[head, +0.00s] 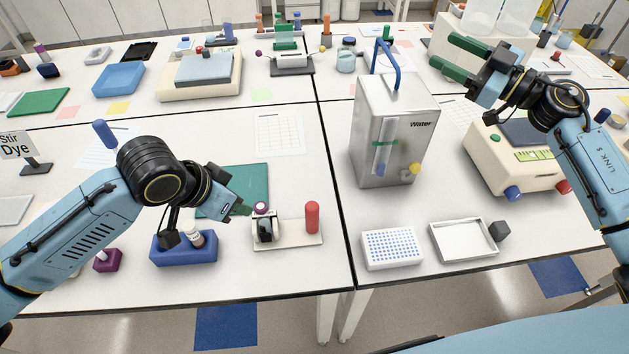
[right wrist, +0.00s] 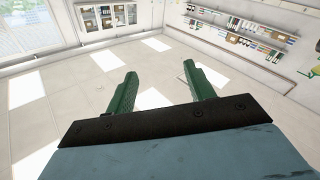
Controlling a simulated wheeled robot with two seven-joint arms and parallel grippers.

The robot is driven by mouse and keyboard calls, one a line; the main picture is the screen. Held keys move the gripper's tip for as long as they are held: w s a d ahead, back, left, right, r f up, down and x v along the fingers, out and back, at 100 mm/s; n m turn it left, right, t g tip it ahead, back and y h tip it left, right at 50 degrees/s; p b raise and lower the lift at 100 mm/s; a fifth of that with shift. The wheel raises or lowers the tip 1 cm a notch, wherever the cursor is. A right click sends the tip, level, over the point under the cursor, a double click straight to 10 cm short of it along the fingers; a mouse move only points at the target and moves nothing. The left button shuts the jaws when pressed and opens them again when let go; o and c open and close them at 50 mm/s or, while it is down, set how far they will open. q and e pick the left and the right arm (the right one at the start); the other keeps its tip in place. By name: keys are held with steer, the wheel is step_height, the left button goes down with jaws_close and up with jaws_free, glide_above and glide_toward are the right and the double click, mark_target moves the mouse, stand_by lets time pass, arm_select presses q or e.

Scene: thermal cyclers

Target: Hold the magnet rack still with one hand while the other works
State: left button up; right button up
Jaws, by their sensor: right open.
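A small stand, which seems to be the magnet rack (head: 287,242), is near the front edge of the left table. It has a pale base, a black-and-white block holding a purple-capped tube (head: 262,208), and an upright red cylinder (head: 312,217). My left gripper (head: 243,208) is just left of the block and a little above it, pointing toward it. Its fingers are mostly hidden by its own body, so I cannot tell their gap or any contact. My right gripper (head: 451,53) is raised high at the upper right, with green fingers apart and empty; the right wrist view shows them too (right wrist: 160,82).
A blue rack (head: 184,252) with a vial stands below my left wrist. A green mat (head: 248,185) lies behind the stand. On the right table are a metal water tank (head: 385,140), a blue-dotted well plate (head: 391,247), a white tray (head: 463,256) and a cream device (head: 490,160).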

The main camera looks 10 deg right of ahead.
steer(key=w+a+r+m+t+h, duration=0.1)
steer(key=w+r+m+t+h, duration=0.15)
steer(key=w+m+h, duration=0.45)
steer(key=w+a+r+m+t+h, duration=0.1)
steer(key=w+r+m+t+h, duration=0.3)
steer(key=m, duration=0.6)
steer(key=w+a+f+g+y, duration=0.1)
steer(key=a+f+g, duration=0.25)
steer(key=a, duration=0.25)
steer(key=a+f+n+g, duration=0.1)
steer(key=a+f+g, duration=0.1)
steer(key=a+g, duration=0.3)
steer(key=w+a+f+g+y, duration=0.1)
steer(key=a+f+g, duration=0.1)
steer(key=a, duration=0.5)
steer(key=n+g+h, duration=0.3)
steer(key=n+g, duration=0.4)
steer(key=g, duration=0.4)
glide_above(313, 220)
steer(key=w, duration=0.1)
step_height(313, 220, down, 20)
steer(key=shift+w+r, duration=0.1)
steer(key=shift+w, duration=0.05)
step_height(313, 220, down, 13)
steer(key=shift+d+f, duration=0.1)
steer(key=shift+f, duration=0.05)
steer(key=shift+c, duration=0.3)
